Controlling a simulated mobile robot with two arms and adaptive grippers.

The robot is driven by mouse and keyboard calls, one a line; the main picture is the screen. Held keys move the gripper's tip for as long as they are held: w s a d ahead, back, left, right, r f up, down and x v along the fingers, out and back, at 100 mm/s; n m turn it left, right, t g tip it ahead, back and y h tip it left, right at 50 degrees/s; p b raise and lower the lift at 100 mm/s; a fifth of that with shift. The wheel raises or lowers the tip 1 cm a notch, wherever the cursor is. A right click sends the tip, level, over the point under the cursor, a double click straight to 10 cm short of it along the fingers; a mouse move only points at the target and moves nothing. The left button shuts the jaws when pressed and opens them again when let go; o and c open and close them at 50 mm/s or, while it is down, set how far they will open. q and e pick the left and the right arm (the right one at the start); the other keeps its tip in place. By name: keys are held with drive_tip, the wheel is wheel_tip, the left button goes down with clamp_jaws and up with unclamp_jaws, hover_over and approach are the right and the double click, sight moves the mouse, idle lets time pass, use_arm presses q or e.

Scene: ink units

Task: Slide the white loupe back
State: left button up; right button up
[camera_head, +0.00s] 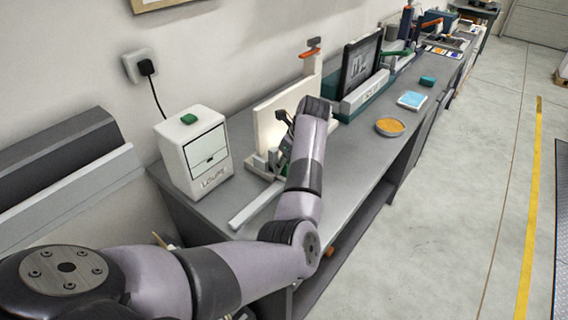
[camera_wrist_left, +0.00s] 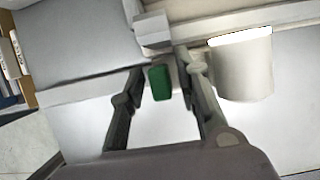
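A white box (camera_head: 182,150) with a green button on top, a front panel and the word LOUPE stands near the left end of the grey bench. To its right is a unit with an upright cream panel (camera_head: 270,118) and small pale and green parts at its foot. My left gripper (camera_head: 280,160) is at that foot, partly hidden by my arm. In the left wrist view its fingers (camera_wrist_left: 158,66) are apart, with a small green block (camera_wrist_left: 160,82) showing between them and no clear contact. My right gripper is not in view.
A pale bar (camera_head: 256,205) runs towards the bench's front edge. Further along are a dark framed screen (camera_head: 360,62), an orange-filled dish (camera_head: 390,127) and a blue-topped box (camera_head: 412,100). A pale rounded part (camera_wrist_left: 245,75) lies right of the fingers.

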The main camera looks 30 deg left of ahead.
use_arm(q)
clamp_jaws()
idle(0.6)
